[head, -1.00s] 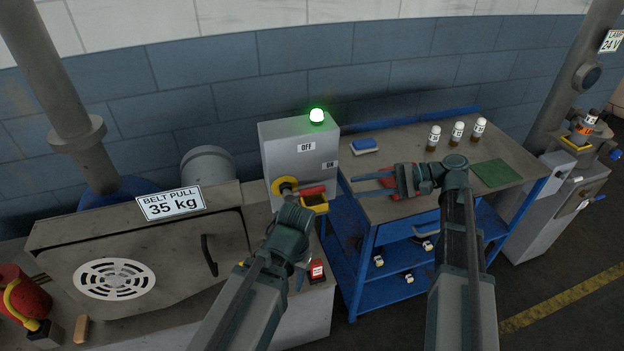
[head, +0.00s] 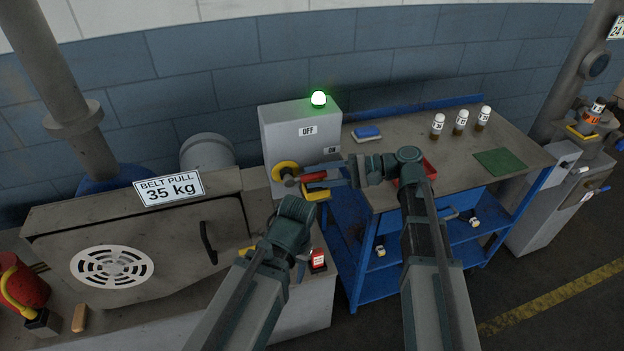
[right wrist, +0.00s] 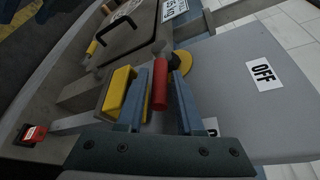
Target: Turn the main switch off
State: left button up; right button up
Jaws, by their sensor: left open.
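The main switch is a grey box (head: 285,135) with a yellow disc (head: 285,170) and a red handle (head: 314,176) on its front. The handle points right, toward the ON label (head: 332,150); the OFF label (head: 308,130) is higher up. In the right wrist view the red handle (right wrist: 160,85) lies between the fingers of my right gripper (right wrist: 162,85), which look open with a gap beside it. The right gripper (head: 335,177) reaches in from the right in the head view. My left gripper (head: 285,250) is open and empty, below the box; its fingers are partly hidden by its wrist.
A green lamp (head: 318,99) glows on the box. A yellow part (head: 318,193) sits just below the handle. A blue cart (head: 362,250) on the right holds bottles, a blue sponge (head: 367,133) and a red tray (head: 430,168). A belt guard (head: 150,245) stands left.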

jog(key=shift+a+f, duration=0.1)
jog(key=shift+a, duration=0.6)
jog(key=shift+c, duration=0.2)
grip_shut()
dwell(0.9)
